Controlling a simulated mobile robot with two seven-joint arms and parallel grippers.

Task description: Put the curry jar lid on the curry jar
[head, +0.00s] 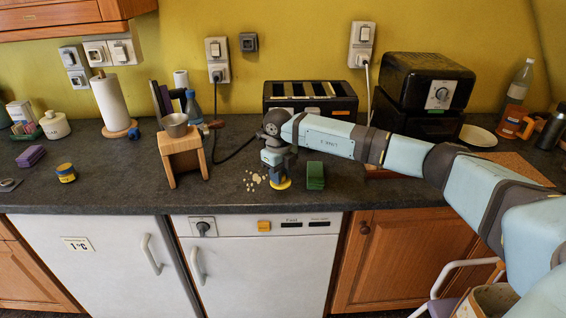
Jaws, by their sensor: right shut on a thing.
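The curry jar (65,173) looks like the small round yellow and dark blue jar standing on the counter at the left. Whether its top is open is too small to tell. My right gripper (281,178) points down at the front middle of the counter, far to the right of that jar. It is shut on a flat round yellow thing (283,185), which looks like the curry jar lid, at or just above the counter top. The fingers hide part of it. My left gripper is out of view.
Pale crumbs (254,180) lie left of my right gripper, and a green sponge (316,176) lies right of it. A toaster (311,101) is behind. A purple block (31,156) lies near the jar.

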